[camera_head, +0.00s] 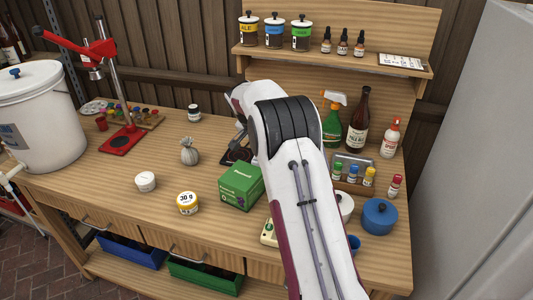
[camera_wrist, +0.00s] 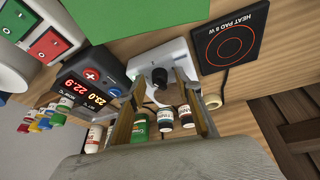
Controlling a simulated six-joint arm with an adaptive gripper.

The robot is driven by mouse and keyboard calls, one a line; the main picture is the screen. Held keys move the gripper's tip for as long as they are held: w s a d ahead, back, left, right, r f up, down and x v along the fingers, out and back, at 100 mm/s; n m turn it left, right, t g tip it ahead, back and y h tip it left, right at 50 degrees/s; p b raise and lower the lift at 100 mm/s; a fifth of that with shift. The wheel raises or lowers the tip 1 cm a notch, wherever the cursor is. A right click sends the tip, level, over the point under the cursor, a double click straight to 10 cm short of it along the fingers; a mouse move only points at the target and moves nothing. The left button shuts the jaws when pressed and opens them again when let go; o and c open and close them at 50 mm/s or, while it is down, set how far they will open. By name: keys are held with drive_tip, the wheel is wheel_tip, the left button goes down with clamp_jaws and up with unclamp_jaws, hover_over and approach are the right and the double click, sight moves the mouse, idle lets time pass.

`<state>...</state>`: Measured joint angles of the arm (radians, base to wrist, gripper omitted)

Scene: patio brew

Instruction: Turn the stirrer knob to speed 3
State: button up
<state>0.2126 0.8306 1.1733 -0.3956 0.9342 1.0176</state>
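The stirrer (camera_wrist: 143,64) is a pale box in the middle of the wrist view, with a dark knob (camera_wrist: 160,76) on its face. My gripper (camera_wrist: 158,82) is open, its two brownish fingers apart on either side of the knob. I cannot tell whether either finger touches the knob. The knob's pointer and any speed marks are too small or hidden to read. In the head view my arm covers the stirrer, and my gripper is mostly hidden behind the arm near the dark heat pad.
Beside the stirrer are a black heat pad (camera_wrist: 232,42) and a controller (camera_wrist: 88,82) reading 22.9 and 23.0. A box with red and green switches (camera_wrist: 50,43) is at upper left. A green box (camera_head: 240,187) stands left of my arm. Bottles (camera_head: 357,122) stand to its right.

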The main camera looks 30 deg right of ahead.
drive_tip(key=shift+n+t, duration=0.3)
drive_tip(key=shift+n, duration=0.5)
drive_tip(key=shift+s+d+n+t+y, duration=0.15)
drive_tip(key=shift+n+t+y, duration=0.3)
drive_tip(key=shift+n, duration=0.95)
drive_tip(key=shift+n+t+y, duration=0.35)
drive_tip(key=shift+n+y, duration=0.1)
drive_tip(key=shift+n, duration=0.65)
drive_tip(key=shift+s+d+n+t+y, duration=0.1)
drive_tip(key=shift+n+y, duration=0.35)
drive_tip(key=shift+n, duration=0.75)
drive_tip(key=shift+w+d+n+t+y, duration=0.1)
drive_tip(key=shift+n+y, duration=0.3)
drive_tip(key=shift+n, duration=0.8)
drive_tip(key=shift+s+d+n+t+y, duration=0.1)
drive_tip(key=shift+n+y, duration=0.35)
drive_tip(key=shift+n, duration=0.75)
